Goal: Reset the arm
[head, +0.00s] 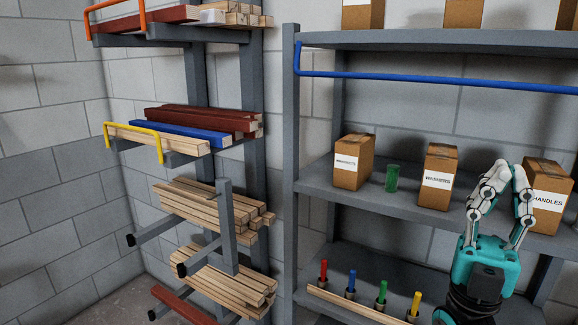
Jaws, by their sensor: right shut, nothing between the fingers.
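My right gripper (502,172) shows at the lower right, in teal, white and black, with its fingers pointing up. Its fingertips meet and nothing is between them. It is in front of the grey shelf unit, overlapping the left edge of the handles box (549,197) in the picture. I cannot tell how far it is from that box. My left gripper is not in the head view.
A rack at left holds battens, with a blue batten (180,133) and dark red battens (205,119) on one level. A washers box (438,178), another box (353,163) and a green cup (392,178) stand on the middle shelf. Colored handles (381,292) stand below.

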